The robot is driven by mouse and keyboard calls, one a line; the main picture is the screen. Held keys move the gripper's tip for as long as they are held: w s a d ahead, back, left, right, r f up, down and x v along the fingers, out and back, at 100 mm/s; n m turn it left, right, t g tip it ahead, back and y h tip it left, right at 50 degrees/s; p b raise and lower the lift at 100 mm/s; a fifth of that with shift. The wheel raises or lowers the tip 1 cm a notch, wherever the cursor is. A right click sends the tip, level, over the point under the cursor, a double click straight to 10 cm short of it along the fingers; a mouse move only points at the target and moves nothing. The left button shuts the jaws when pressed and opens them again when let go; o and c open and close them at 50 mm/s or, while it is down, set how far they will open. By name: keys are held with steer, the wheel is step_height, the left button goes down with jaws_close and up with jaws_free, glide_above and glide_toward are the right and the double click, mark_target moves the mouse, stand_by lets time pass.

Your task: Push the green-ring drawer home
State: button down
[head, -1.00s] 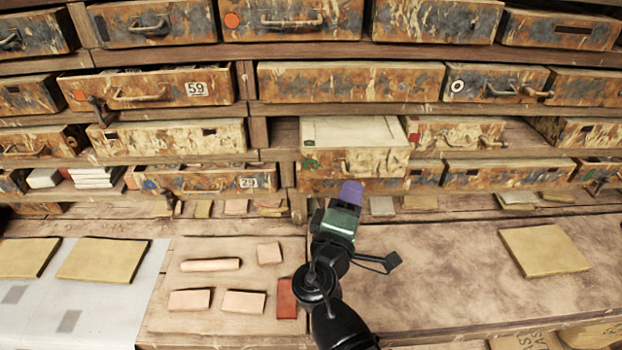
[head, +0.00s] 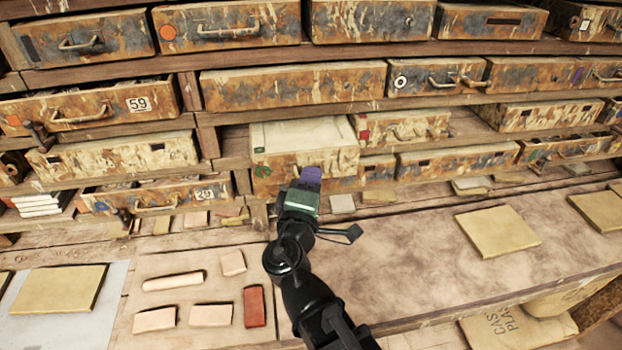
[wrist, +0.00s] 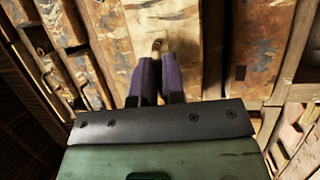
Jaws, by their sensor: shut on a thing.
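The green-ring drawer (head: 335,162) has a rust-and-cream front and a pale top, with a green ring (head: 262,171) at its left front. It stands out from the rack, so much of its top shows. My gripper (head: 311,173), with purple fingers and a green body, is at the middle of its front. In the wrist view my gripper (wrist: 157,62) has its two fingers close together, their tips at the small handle (wrist: 157,45) on the drawer front (wrist: 168,22). It is shut on that handle; the fingers hide most of it.
A drawer with a red mark (head: 405,127) is to the right, and drawer 29 (head: 180,193) is to the lower left. The bench below holds several pale clay pieces (head: 210,315), a red block (head: 254,306) and yellowish tiles (head: 497,232).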

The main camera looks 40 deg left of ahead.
mark_target(299, 135)
steer(key=w+a, duration=0.3)
steer(key=a, duration=0.2)
steer(key=w+a, duration=0.2)
steer(key=shift+w+a+r, duration=0.1)
steer(key=shift+w+a, duration=0.2)
steer(key=shift+a, duration=0.1)
steer(key=c, duration=1.3)
jaws_free()
steer(key=shift+o, duration=0.2)
